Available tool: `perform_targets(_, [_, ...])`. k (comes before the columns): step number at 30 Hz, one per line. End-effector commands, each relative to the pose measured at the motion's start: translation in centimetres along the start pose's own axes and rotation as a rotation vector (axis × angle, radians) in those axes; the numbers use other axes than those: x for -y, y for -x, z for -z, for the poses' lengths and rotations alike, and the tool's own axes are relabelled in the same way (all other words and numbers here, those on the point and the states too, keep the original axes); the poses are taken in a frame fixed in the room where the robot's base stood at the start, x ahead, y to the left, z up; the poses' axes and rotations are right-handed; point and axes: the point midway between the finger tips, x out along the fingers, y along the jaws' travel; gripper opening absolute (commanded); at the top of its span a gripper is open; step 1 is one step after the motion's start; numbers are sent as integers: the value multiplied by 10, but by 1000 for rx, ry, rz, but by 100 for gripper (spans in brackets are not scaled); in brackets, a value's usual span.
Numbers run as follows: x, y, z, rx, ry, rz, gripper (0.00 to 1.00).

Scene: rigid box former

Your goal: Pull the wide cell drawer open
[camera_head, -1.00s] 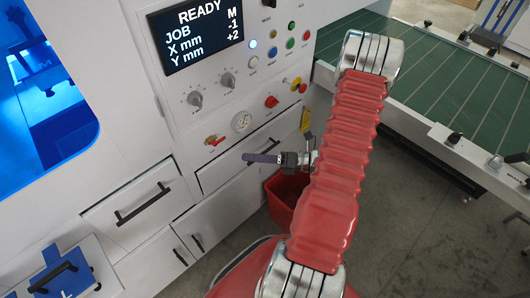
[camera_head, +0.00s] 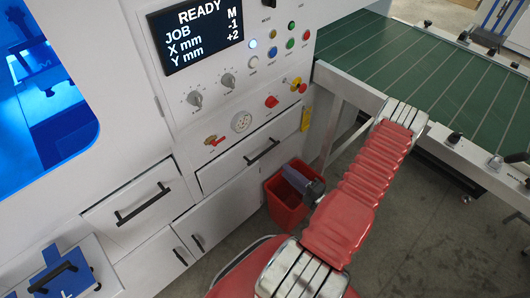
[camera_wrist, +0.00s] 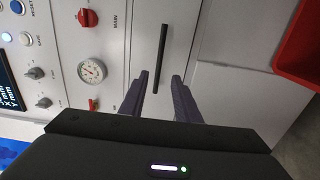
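A white drawer front (camera_head: 225,171) with a black bar handle (camera_head: 262,152) sits below the gauge and knobs of the machine and looks shut. A second white drawer front (camera_head: 100,218) with a black handle (camera_head: 143,204) is to its left, also shut. No label shows which one is the wide cell drawer. My gripper (camera_head: 298,178) is below and right of the right drawer's handle, apart from it. In the wrist view my gripper (camera_wrist: 161,80) is open, with the near end of the handle (camera_wrist: 162,50) appearing between its two dark fingers. Nothing is held.
A red bin (camera_head: 286,207) stands on the floor behind my gripper. Cupboard doors (camera_head: 219,214) lie under the drawers. A green-topped table (camera_head: 440,75) is at the right. The grey floor (camera_head: 420,235) is open at the lower right.

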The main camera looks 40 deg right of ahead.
Motion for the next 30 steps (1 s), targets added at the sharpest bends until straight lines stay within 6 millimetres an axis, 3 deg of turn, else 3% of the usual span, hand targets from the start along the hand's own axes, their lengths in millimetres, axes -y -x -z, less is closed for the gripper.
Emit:
perform_targets(11, [0, -13, 1, -5, 1, 1, 29])
perform_targets(30, [-1, -83, 2, -7, 3, 0, 29])
